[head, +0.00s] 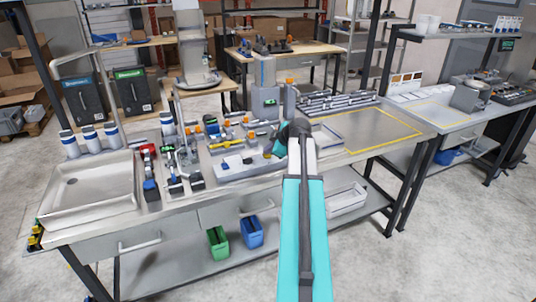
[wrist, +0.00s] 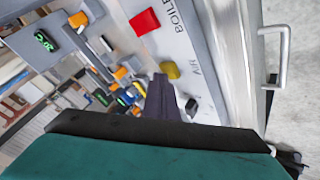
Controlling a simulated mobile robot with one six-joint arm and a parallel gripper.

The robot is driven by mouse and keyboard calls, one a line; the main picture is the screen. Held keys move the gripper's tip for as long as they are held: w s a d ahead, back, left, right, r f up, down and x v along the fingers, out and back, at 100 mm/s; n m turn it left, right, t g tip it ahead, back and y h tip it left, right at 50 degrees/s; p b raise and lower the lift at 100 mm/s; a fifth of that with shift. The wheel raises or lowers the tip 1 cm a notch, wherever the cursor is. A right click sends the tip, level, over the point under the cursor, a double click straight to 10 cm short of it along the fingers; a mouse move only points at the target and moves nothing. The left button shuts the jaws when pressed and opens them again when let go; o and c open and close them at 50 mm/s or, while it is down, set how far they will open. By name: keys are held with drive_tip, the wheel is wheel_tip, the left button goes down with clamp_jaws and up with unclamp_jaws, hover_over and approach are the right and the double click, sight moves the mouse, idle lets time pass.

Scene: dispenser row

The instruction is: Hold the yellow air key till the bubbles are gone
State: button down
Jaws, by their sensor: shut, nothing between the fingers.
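The yellow key (wrist: 171,69) is a small block on a light grey panel, beside the printed word AIR in the wrist view. My gripper (wrist: 161,78) is shut and empty, its dark fingers reaching to the near left edge of the yellow key. I cannot tell whether they touch or press it. In the head view my gripper (head: 279,150) is over the front of the bench, by the grey panel tray (head: 232,175). The bubbles and any line holding them cannot be made out.
A red key (wrist: 145,22) and a dark key (wrist: 191,107) sit on the same panel, either side of the yellow one. Orange-capped fittings and a small green display (wrist: 44,41) stand behind.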

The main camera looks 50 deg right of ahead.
drive_tip(key=shift+r, duration=0.1)
idle(0.7)
drive_tip(key=shift+r, duration=0.8)
drive_tip(key=shift+r+p, duration=0.8)
drive_tip(key=shift+r, duration=1.7)
